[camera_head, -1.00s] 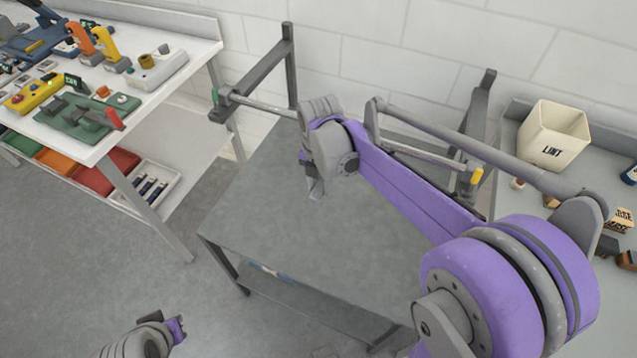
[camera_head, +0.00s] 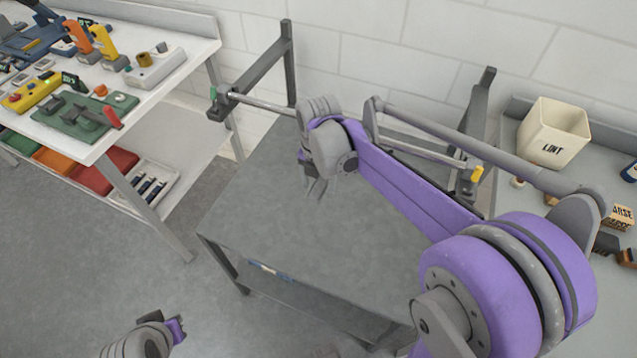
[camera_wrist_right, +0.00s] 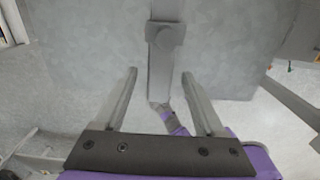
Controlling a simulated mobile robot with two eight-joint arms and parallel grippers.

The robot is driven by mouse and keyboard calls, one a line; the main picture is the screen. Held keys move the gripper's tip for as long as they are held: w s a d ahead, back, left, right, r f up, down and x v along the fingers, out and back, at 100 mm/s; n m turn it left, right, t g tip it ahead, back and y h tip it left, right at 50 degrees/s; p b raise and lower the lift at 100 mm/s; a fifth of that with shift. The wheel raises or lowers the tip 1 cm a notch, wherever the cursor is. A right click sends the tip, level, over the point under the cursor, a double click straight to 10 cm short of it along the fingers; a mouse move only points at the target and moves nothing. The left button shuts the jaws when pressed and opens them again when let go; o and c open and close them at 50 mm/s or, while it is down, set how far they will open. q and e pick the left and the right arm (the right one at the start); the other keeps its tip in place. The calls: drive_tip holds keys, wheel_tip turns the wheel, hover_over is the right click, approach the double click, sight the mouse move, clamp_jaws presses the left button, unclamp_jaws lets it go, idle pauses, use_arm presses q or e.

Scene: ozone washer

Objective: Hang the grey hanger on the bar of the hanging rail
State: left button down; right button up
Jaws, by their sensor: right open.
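My right gripper (camera_head: 316,188) is over the grey table, just in front of the bar (camera_head: 262,105) of the hanging rail. In the right wrist view my right gripper (camera_wrist_right: 160,73) is open, its two fingers well apart. A grey strip with a raised block, which looks like the grey hanger (camera_wrist_right: 162,65), shows between and beyond the fingertips. I cannot tell whether it touches the bar. In the head view my right arm hides the middle of the bar, and I cannot make the hanger out. My left gripper (camera_head: 177,331) is low at the bottom left, away from the table.
The rail's uprights stand at the back left (camera_head: 290,65) and back right (camera_head: 480,110) of the grey table (camera_head: 270,220), whose front is clear. A white bench (camera_head: 190,75) with devices is at left. A cream LINT bin (camera_head: 553,135) stands on the right counter.

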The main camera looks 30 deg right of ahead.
wheel_tip(320, 180, up, 11)
drive_tip(key=shift+p, duration=0.4)
drive_tip(key=shift+s+f, duration=0.1)
drive_tip(key=shift+f, duration=0.05)
drive_tip(key=s+a+f+m+t, duration=0.2)
drive_tip(key=s+f+m, duration=0.3)
drive_tip(key=m, duration=0.8)
drive_tip(key=s+a+f+m+t, duration=0.2)
drive_tip(key=s+f+m, duration=0.3)
drive_tip(key=s+m, duration=0.5)
drive_tip(key=shift+s+m+t+p, duration=0.3)
drive_tip(key=shift+m+t, duration=0.4)
drive_tip(key=shift+m, duration=0.9)
drive_tip(key=shift+d+f, duration=0.1)
